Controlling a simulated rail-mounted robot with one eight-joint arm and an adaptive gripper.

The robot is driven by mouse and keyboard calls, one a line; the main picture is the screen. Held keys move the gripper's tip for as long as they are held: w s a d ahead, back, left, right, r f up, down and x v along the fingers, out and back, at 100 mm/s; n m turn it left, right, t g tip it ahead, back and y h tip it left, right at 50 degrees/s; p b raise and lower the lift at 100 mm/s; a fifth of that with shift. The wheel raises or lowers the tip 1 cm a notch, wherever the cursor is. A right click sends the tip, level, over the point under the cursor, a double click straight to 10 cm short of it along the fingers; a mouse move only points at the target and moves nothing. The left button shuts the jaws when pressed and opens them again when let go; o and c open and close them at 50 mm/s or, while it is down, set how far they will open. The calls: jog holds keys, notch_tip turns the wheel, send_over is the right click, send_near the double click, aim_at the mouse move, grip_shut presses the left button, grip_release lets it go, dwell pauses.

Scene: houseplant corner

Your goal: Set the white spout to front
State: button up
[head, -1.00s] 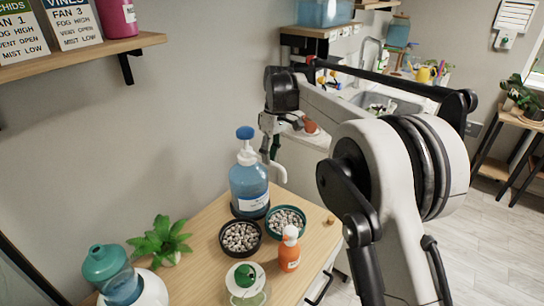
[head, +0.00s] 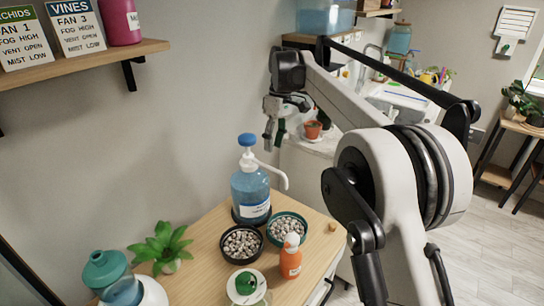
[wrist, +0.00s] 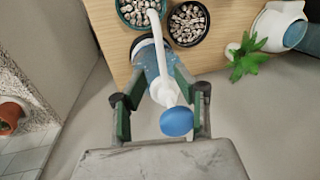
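A clear bottle of blue liquid (head: 250,188) stands upright on the wooden cabinet top. It has a blue pump cap (head: 246,139) and a long white spout (head: 270,172), which points right and bends down at its tip in the head view. In the wrist view the white spout (wrist: 155,42) points up the picture toward the pebble bowls. My gripper (head: 274,142) hangs fingers down, above and right of the cap. In the wrist view my gripper (wrist: 158,80) is open and empty, with the blue cap (wrist: 176,121) and the bottle neck showing between its fingers.
A dark pebble bowl (head: 241,259) and a green-rimmed one (head: 288,211) stand beside the bottle. An orange bottle (head: 290,258), a leafy plant (head: 162,241) and a teal-topped container (head: 105,265) share the cabinet top. A wall shelf (head: 85,57) is upper left.

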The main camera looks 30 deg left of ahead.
jog(key=shift+w+r, duration=0.25)
jog(key=shift+r, duration=1.05)
jog(key=shift+w+r, duration=0.25)
jog(key=shift+r, duration=1)
